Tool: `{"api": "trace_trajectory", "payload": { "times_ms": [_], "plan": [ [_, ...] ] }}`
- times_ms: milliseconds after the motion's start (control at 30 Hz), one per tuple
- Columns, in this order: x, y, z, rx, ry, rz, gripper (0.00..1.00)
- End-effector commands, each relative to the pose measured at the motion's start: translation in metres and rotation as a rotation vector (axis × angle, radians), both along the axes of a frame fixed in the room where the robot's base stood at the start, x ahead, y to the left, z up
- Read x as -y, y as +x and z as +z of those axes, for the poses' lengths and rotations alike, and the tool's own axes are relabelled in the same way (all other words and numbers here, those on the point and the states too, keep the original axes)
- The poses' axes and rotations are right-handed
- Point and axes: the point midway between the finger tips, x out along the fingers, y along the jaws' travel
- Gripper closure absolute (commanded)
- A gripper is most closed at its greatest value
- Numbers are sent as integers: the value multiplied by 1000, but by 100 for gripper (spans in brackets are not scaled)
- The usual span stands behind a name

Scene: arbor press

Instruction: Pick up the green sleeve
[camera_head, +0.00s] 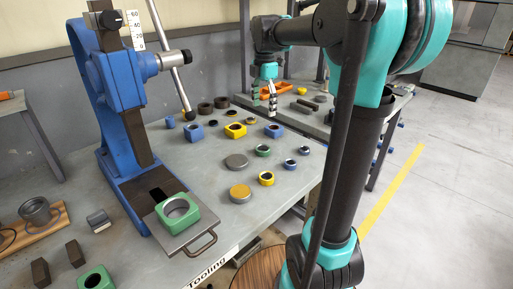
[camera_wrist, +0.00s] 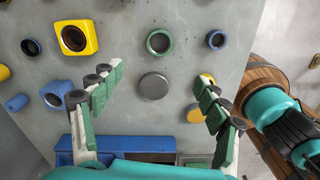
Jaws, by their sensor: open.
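The green sleeve (camera_head: 263,150) is a short green ring with a dark bore, standing on the table between a grey disc and small blue rings. In the wrist view the green sleeve (camera_wrist: 159,41) lies beyond my fingertips, near the top middle. My gripper (camera_head: 264,97) is above the back of the table, fingers pointing down. In the wrist view my gripper (camera_wrist: 160,76) has its fingers spread wide, with nothing held between them. The sleeve is apart from both fingers and fully in sight there.
A grey disc (camera_wrist: 153,86) shows between my fingers; a yellow piece is partly behind the right one. A blue ring (camera_wrist: 215,40) and yellow block (camera_wrist: 76,38) flank the sleeve. The blue press (camera_head: 110,80) stands left, with a larger green block (camera_head: 178,213) on its plate.

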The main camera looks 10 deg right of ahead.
Motion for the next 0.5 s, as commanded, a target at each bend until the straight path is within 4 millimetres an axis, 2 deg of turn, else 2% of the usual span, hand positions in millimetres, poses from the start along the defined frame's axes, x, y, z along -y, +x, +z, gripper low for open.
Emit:
{"api": "trace_trajectory", "payload": {
  "times_ms": [500],
  "plan": [
    [0,0,-94,0,0,-1,25]
  ]
}}
